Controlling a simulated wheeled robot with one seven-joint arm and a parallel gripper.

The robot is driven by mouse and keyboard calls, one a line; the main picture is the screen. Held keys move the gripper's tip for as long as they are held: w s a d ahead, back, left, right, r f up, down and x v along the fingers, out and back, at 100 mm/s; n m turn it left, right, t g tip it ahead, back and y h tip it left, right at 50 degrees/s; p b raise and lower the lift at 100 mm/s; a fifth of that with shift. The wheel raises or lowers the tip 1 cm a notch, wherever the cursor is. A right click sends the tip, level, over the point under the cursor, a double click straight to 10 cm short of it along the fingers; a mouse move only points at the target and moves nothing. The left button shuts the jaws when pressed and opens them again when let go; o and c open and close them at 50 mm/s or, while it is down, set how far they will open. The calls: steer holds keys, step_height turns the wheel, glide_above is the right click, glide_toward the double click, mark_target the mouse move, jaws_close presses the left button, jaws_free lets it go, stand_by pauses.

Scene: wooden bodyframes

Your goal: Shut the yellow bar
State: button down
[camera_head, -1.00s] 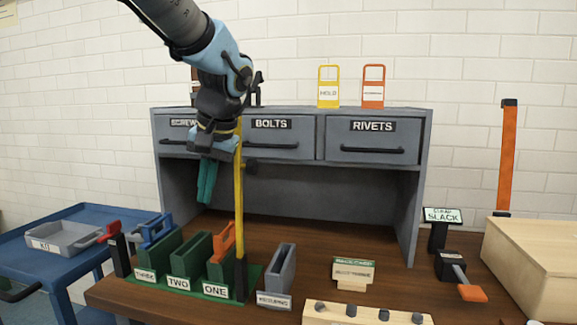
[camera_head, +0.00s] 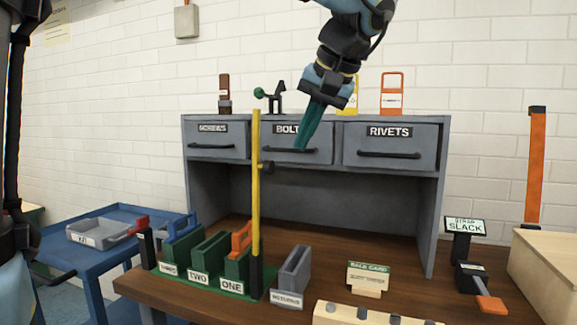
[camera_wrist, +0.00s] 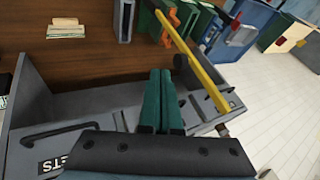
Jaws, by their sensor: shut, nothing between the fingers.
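The yellow bar (camera_head: 255,185) stands upright from a black base at the front right corner of the green rack (camera_head: 240,291), beside the slot labelled ONE. A small black knob sits partway up it. It also shows in the wrist view (camera_wrist: 195,65), slanting to the right of the fingers. My gripper (camera_head: 304,147) has green fingers, shut and empty, in front of the BOLTS drawer. It is to the right of the bar and apart from it. The fingers also show shut together in the wrist view (camera_wrist: 162,75).
The grey cabinet (camera_head: 315,122) with labelled drawers stands behind. An orange tag (camera_head: 239,240) sits in slot ONE. A grey returns holder (camera_head: 292,272) stands right of the rack. A blue cart (camera_head: 107,249) is at left. Open room lies under the drawers.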

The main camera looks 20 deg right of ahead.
steer(key=w+a+f+p, duration=0.2)
steer(key=w+f, duration=0.3)
steer(key=w, duration=0.1)
steer(key=shift+t+p, duration=0.35)
steer(key=shift+t, duration=0.05)
stand_by(0.3)
